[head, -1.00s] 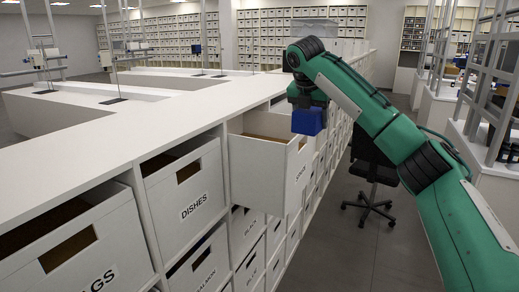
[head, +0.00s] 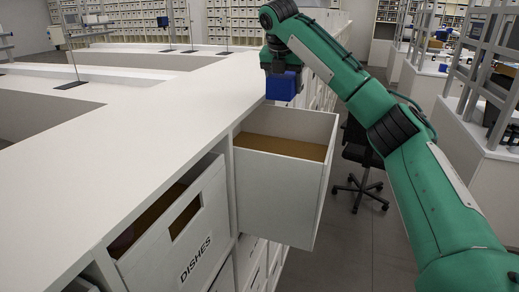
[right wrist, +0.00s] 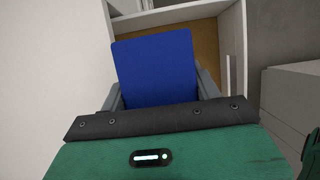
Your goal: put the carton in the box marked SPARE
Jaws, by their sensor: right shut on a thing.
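The carton (head: 284,87) is a plain blue block. My right gripper (head: 281,70) is shut on it and holds it up near the far edge of the pulled-out white box (head: 275,192). In the right wrist view the carton (right wrist: 155,68) sits between the two grey fingers. The pulled-out box is open at the top, with a brown floor and no contents visible. Its front label is not visible now, so I cannot read whether it says SPARE. The box also shows behind the carton in the right wrist view (right wrist: 233,45). My left gripper is out of view.
The box marked DISHES (head: 185,235) sits tilted in the nearer shelf bay. The long white counter top (head: 150,130) runs along the left. A black chair (head: 360,165) stands in the aisle at right. Shelves of boxes line the back.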

